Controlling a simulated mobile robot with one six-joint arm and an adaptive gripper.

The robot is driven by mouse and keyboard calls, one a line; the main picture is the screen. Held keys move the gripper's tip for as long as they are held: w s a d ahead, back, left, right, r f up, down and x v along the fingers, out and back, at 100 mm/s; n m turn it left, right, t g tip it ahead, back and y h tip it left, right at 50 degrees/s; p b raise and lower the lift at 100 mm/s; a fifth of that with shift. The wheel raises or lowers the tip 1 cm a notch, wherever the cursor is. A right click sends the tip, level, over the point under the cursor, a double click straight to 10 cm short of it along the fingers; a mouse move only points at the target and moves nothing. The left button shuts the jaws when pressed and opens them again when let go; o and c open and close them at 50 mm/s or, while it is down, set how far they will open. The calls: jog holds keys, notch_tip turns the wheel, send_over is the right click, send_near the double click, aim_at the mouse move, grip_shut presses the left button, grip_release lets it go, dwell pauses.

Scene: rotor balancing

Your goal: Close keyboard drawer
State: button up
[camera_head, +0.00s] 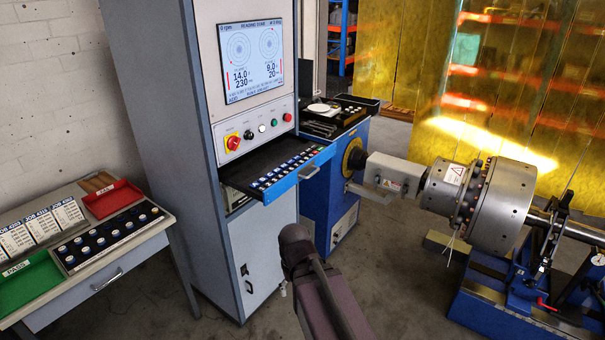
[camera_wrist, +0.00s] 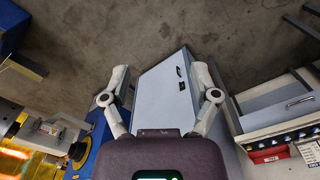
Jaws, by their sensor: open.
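The keyboard drawer (camera_head: 252,164) is pulled out from the grey control cabinet (camera_head: 170,130) in the head view. It has a blue front with a pale handle (camera_head: 309,171) and rows of keys on top. My arm rises from the bottom, with its end below and in front of the drawer, apart from it in the picture. The fingers cannot be made out there. In the wrist view my gripper (camera_wrist: 160,83) is open and empty, its two fingers spread. The grey cabinet (camera_wrist: 158,88) with its dark door handle lies beyond them. I cannot make out the drawer in that view.
A side table (camera_head: 150,248) with trays and a rack of dark round pieces stands left of the cabinet. A blue machine (camera_head: 312,199) stands right of it, with a large metal rotor (camera_head: 503,205) farther right. Open floor (camera_head: 400,285) lies between.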

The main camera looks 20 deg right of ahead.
jog(key=shift+w+r, duration=0.1)
jog(key=shift+w, duration=0.1)
jog(key=c, duration=0.7)
jog(key=shift+w+d+r+m, duration=0.15)
jog(key=shift+w+m, duration=0.1)
jog(key=shift+m, duration=0.25)
grip_shut()
jog(key=w+d+r+m+t+y+p, duration=0.2)
jog(key=w+d+r+m+t+p, duration=0.1)
jog(key=w+r+m, duration=0.4)
jog(key=w+d+r+m+t+y+p, duration=0.3)
jog(key=w+m, duration=1.1)
jog(key=m, duration=0.6)
jog(key=shift+d+r+m+t+p, duration=0.5)
jog(key=shift+d+r+p, duration=0.5)
jog(key=shift+r+p, duration=1.1)
jog(key=shift+r, duration=0.2)
